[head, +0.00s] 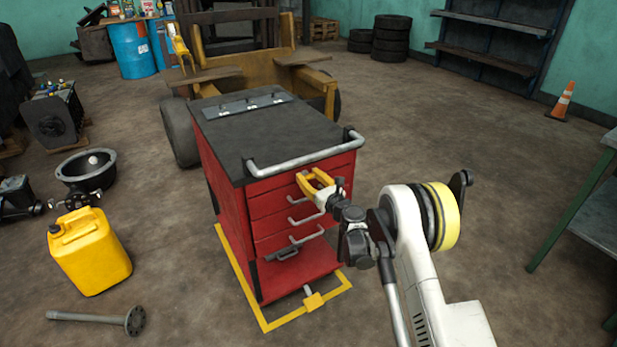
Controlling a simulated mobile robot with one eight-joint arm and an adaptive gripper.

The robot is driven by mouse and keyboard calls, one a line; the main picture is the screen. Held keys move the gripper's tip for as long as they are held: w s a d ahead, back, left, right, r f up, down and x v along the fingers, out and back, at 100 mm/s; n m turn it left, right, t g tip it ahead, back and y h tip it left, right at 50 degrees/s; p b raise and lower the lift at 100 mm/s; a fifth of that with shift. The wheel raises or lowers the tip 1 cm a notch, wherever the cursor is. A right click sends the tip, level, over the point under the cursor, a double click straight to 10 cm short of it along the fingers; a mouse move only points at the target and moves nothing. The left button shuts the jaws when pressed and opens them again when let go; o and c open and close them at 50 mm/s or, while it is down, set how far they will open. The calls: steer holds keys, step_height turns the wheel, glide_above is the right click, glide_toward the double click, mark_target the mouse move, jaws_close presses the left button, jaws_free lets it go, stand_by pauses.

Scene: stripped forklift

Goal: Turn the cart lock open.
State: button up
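A red tool cart (230,197) with a black top stands in the middle of the head view. A grey bar handle (305,156) runs along its top front edge, above several drawers with grey handles. A dark latch-like part (283,255) sits low on the front; I cannot tell whether it is the cart lock. A yellow block (314,301) with a short grey peg lies at the front of the floor frame. My gripper (309,178) has yellow fingers spread apart, with nothing visible between them. It is in front of the upper drawers; whether it touches them is unclear.
A yellow floor frame (236,269) surrounds the cart's base. The stripped forklift (215,72) stands behind. A green-legged table (570,205) is at right. Floor between cart and table looks clear.

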steer(key=shift+n, duration=0.4)
steer(key=n, duration=0.4)
steer(key=shift+a, duration=0.1)
steer(key=n, duration=0.4)
steer(key=shift+s+a+n, duration=0.1)
steer(key=shift+n, duration=0.2)
steer(key=n, duration=0.4)
steer(key=shift+f, duration=0.15)
steer(key=n, duration=0.4)
steer(key=shift+f, duration=0.1)
steer(key=shift+n, duration=0.4)
steer(key=o, duration=1.2)
